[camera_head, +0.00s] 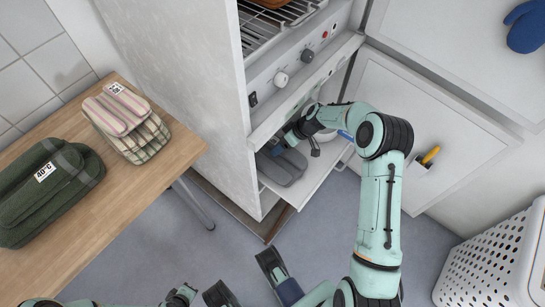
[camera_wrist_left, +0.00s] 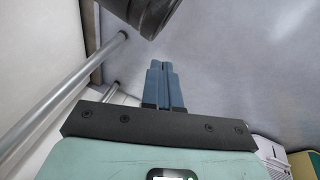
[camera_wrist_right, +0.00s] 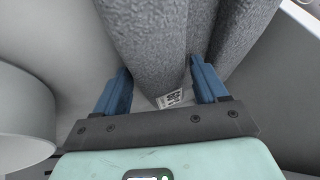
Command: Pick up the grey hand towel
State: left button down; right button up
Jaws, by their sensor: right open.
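The grey hand towel (camera_head: 284,168) lies folded on the pull-out shelf (camera_head: 314,184) of the white cabinet. The right wrist view shows its thick grey folds (camera_wrist_right: 150,45) close up, with a small white label. My right gripper (camera_wrist_right: 161,86) is open, one blue finger on each side of a fold; I cannot tell whether they touch it. In the head view the right gripper (camera_head: 283,143) is at the towel's far end, partly hidden. My left gripper (camera_wrist_left: 163,82) is empty, its blue fingers together, away from the towel above the floor.
A wooden table (camera_head: 130,215) at left bears a striped towel stack (camera_head: 128,122) and a green towel stack (camera_head: 48,190). A white laundry basket (camera_head: 490,262) stands at lower right. The cabinet's side wall and the rack above close in the shelf.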

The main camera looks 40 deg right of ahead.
jog(key=shift+r, duration=0.1)
jog(key=c, duration=1.1)
